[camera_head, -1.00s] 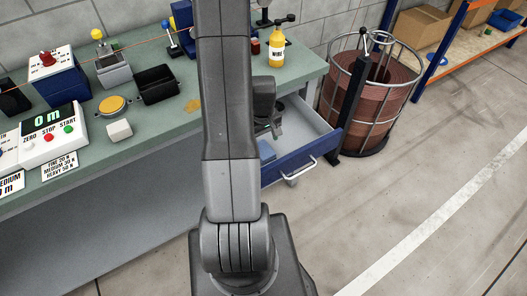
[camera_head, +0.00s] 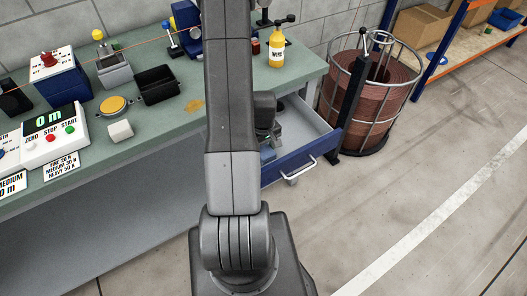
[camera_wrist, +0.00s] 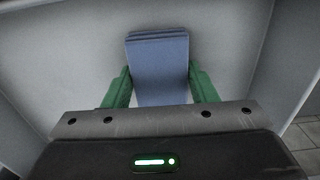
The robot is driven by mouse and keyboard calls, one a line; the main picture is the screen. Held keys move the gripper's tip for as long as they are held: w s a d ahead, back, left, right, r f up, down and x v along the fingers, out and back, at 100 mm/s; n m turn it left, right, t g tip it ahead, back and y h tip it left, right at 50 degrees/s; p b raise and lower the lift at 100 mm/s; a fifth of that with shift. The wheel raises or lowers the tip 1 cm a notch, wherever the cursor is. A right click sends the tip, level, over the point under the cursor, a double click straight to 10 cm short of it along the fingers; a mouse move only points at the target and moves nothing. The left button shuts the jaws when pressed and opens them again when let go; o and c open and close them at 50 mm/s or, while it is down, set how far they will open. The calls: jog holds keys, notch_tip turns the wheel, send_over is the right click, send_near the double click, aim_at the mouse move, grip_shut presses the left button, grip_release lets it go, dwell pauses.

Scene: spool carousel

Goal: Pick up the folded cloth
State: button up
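The folded cloth (camera_wrist: 158,65) is blue and lies in the open drawer. In the wrist view it sits between the two green fingers of my gripper (camera_wrist: 160,80), its near end hidden by the gripper body. The fingers are spread, one along each side of the cloth; I cannot tell whether they touch it. In the head view a small blue part of the cloth (camera_head: 267,153) shows below my gripper, which is down inside the drawer and mostly hidden by my arm.
The blue-fronted drawer (camera_head: 300,160) stands pulled out from the green workbench (camera_head: 190,125), its walls close around my gripper. A yellow bottle (camera_head: 276,50) stands on the bench above it. A wire basket with a brown spool (camera_head: 365,95) is just right of the drawer.

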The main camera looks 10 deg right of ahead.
aim_at(264, 149)
dwell(0.3)
notch_tip(264, 149, up, 10)
jog(key=shift+b, duration=0.3)
dwell(0.4)
